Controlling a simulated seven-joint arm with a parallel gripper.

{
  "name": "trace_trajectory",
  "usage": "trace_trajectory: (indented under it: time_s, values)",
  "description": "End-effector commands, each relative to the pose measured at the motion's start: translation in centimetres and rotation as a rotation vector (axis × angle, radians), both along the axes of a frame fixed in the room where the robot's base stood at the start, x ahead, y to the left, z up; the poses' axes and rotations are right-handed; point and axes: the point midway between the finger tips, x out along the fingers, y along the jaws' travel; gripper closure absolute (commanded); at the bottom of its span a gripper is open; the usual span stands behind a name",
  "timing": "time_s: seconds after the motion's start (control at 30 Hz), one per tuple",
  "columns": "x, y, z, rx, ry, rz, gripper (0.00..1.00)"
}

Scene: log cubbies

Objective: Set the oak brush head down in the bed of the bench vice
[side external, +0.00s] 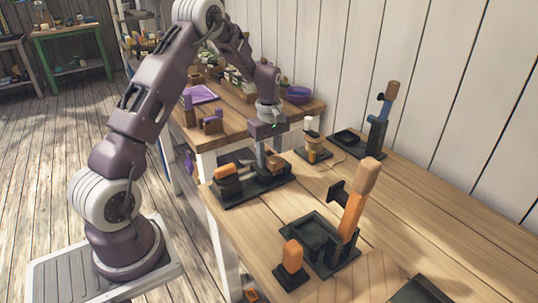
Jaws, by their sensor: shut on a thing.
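My gripper (265,152) points down over a long dark stand (240,197) near the left edge of the light wood table. It is shut on a small orange-brown piece that looks like the oak brush head (275,162); the fingers partly hide it. I cannot tell whether the piece touches the stand. Orange-brown blocks (227,178) sit at the stand's left end. I cannot tell for sure which dark fixture is the bench vice. One fixture (309,236) at the front has a square recessed bed and a tall orange-wood upright.
Another dark fixture (348,138) with a blue, wood-topped post stands at the back. A small tool on a dark base (312,152) stands between. An orange block on a dark base (291,260) is at the front.

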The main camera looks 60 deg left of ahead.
Motion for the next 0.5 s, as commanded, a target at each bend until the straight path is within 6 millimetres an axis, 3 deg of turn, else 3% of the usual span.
trace_trajectory:
  time_s: [0.5]
  values:
    - [0.0,0.0,1.1,0.001,-0.001,0.000,1.00]
